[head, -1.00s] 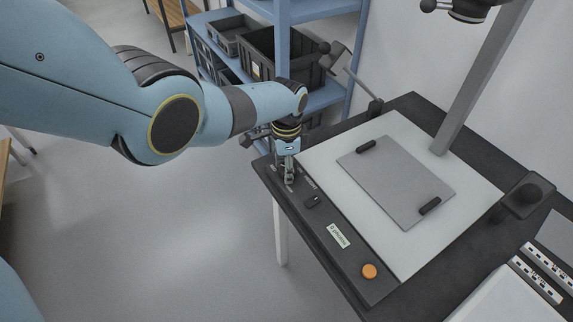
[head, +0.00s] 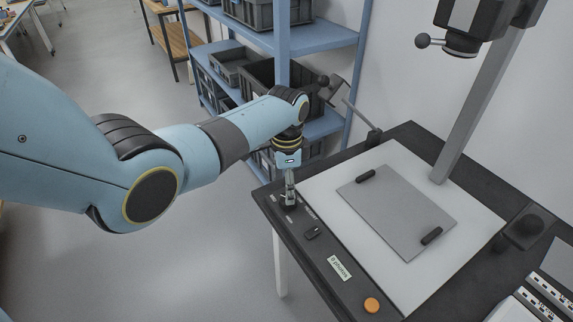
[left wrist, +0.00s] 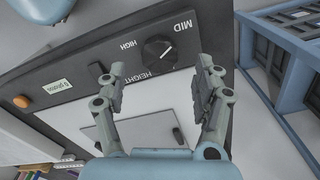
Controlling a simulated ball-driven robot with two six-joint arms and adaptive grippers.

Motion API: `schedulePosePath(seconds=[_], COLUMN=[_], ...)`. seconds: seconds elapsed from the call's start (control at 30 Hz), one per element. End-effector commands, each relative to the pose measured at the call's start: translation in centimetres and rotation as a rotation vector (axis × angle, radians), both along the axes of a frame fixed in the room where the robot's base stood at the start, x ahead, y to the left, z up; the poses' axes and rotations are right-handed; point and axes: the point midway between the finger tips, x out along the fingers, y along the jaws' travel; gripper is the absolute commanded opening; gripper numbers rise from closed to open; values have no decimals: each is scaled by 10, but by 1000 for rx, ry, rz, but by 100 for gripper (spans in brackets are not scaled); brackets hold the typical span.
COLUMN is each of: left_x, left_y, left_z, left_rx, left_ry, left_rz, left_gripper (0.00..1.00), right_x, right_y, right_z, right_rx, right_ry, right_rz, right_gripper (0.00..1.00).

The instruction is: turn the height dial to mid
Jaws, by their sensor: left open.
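The height dial (left wrist: 158,52) is a round black knob on the dark control panel, seen in the left wrist view beside the words HEIGHT, HIGH and MID. A small light mark shows on its face towards the MID side; its exact setting is hard to tell. My left gripper (left wrist: 162,75) is open, its two fingers apart and empty, with the dial beyond and between the tips. In the head view my left gripper (head: 290,188) points down just over the dial at the panel's far left end, and largely hides it. My right gripper is not in view.
The panel also carries a black switch (head: 312,232), a label (head: 339,268) and an orange button (head: 372,305). Beside it lies a white board with a grey plate (head: 395,215). A slanted grey post (head: 470,110) stands behind. Blue shelving (head: 300,40) with bins is at the back.

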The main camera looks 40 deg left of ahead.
Motion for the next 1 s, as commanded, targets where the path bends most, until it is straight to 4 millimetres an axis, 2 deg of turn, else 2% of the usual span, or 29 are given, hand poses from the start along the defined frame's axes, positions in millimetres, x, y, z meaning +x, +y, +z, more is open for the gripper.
schedulePosePath(seconds=[0.2,0.4,1.0], left_x=[0,0,-1], left_y=[1,0,0], left_z=[43,64,66], left_rx=[1,1,0], left_ry=[-3,1,3], left_rz=[-1,0,0], left_gripper=[68,68,68], right_x=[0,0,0], right_y=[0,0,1], right_z=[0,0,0], right_rx=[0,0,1], right_ry=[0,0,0], right_rz=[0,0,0], right_gripper=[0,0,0])
